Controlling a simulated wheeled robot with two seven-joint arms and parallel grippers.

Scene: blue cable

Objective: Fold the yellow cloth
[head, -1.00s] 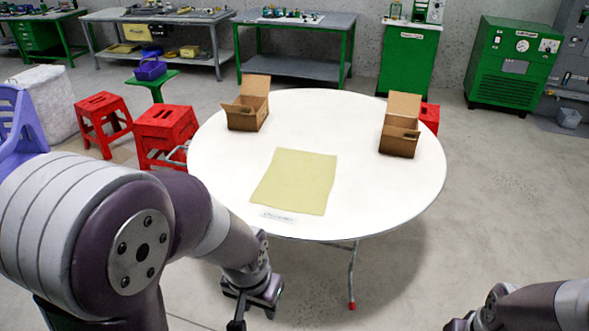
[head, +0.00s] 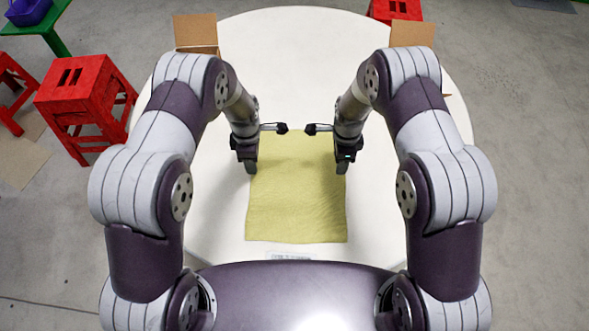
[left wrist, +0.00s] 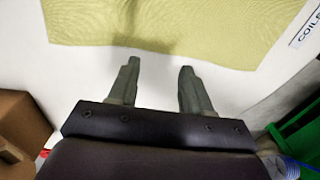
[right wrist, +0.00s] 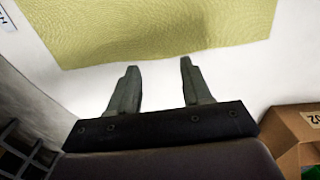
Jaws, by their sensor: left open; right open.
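The yellow cloth (head: 297,205) lies flat and spread out on the round white table. My left gripper (head: 266,148) is open and empty near the cloth's far left corner, and my right gripper (head: 328,148) is open and empty near its far right corner. In the left wrist view the cloth (left wrist: 160,22) lies just ahead of the open fingers (left wrist: 160,68), with a shadow on its edge. In the right wrist view the cloth (right wrist: 150,30) is likewise ahead of the open fingers (right wrist: 159,66). Neither gripper holds the cloth; their exact height above the table is unclear.
The white table (head: 290,50) is bare beyond the cloth. Open cardboard boxes stand at the back left (head: 195,32) and back right (head: 412,33), partly hidden by my arms. A label (head: 290,257) lies by the near edge. A red stool (head: 80,95) stands left of the table.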

